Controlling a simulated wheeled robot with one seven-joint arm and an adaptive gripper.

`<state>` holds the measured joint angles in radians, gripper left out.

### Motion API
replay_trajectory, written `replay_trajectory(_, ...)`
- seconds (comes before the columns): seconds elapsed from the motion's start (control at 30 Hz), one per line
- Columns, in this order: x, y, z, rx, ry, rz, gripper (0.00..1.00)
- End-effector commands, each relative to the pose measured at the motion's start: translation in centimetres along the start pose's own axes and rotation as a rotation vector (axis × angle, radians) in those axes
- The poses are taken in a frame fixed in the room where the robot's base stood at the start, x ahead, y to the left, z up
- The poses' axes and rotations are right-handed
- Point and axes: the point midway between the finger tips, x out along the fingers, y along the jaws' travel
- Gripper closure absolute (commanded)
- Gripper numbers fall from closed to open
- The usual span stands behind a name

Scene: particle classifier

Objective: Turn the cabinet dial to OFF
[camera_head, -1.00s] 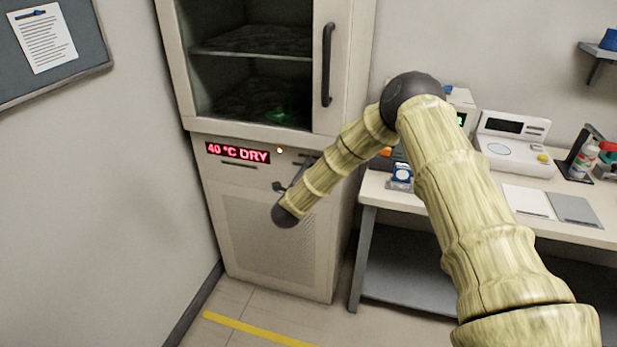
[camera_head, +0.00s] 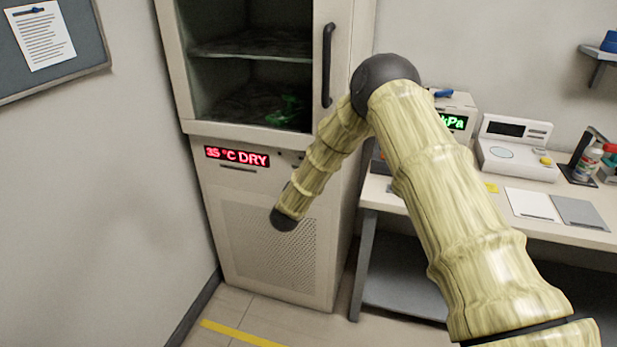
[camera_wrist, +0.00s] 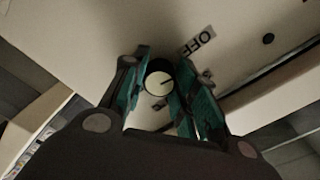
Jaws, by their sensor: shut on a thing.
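The cabinet (camera_head: 215,195) stands at the left-centre with a red display (camera_head: 237,156) reading "35 °C DRY". In the wrist view my gripper (camera_wrist: 160,82) is shut on the cabinet dial (camera_wrist: 158,82), one teal-padded finger on each side. The dial is round with a pale face, a dark rim and a dark pointer line slanting toward the right. The OFF label (camera_wrist: 198,41) is on the panel above and right of the dial, apart from the fingers. In the head view my arm hides the dial and most of the gripper.
The cabinet's upper glass door has a dark handle (camera_head: 327,65); a green item (camera_head: 287,112) lies inside. At right a bench (camera_head: 400,197) holds instruments, including a white device (camera_head: 516,148). A wall is close on the left. Floor in front is open.

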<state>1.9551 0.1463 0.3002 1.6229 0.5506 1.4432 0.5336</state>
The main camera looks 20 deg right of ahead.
Motion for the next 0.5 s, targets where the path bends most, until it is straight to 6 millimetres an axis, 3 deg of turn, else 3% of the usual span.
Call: replay_trajectory(0.5,-0.09,0.08,0.16,-0.217,-0.001,0.0,0.95)
